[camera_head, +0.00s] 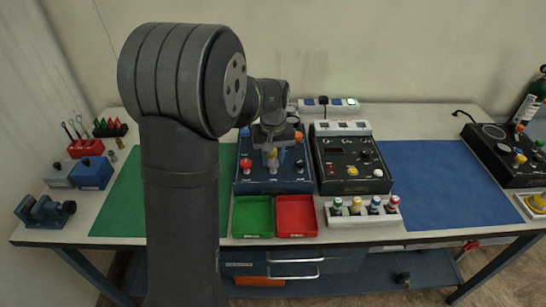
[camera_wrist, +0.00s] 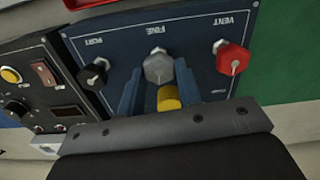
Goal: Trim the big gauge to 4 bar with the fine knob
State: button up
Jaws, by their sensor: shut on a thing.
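The grey fine knob (camera_wrist: 158,68) sits in the middle of the blue panel (camera_wrist: 120,50), under the upside-down label FINE in the wrist view. My gripper (camera_wrist: 160,72) has its two blue fingers on either side of this knob and is shut on it. In the head view, my gripper (camera_head: 271,156) is over the middle of the blue panel (camera_head: 245,186). A yellow cylinder (camera_wrist: 168,97) shows between the fingers, nearer my wrist. The big gauge cannot be made out in either view; my wrist covers the rear of the panel in the head view.
A red vent knob (camera_wrist: 232,59) and a black port knob (camera_wrist: 93,75) flank the fine knob. A black control box (camera_head: 350,165) stands close at the right. Green (camera_head: 252,216) and red (camera_head: 296,216) trays lie in front. The blue mat (camera_head: 445,185) is bare.

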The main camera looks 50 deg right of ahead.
aim_at(274, 161)
jog(key=m, duration=0.6)
jog(key=shift+m, duration=0.4)
jog(key=shift+d+r, duration=0.1)
dwell(0.3)
jog(key=o, duration=1)
jog(key=shift+c, duration=0.2)
jog(key=shift+r, duration=0.1)
notch_tip(274, 161, up, 17)
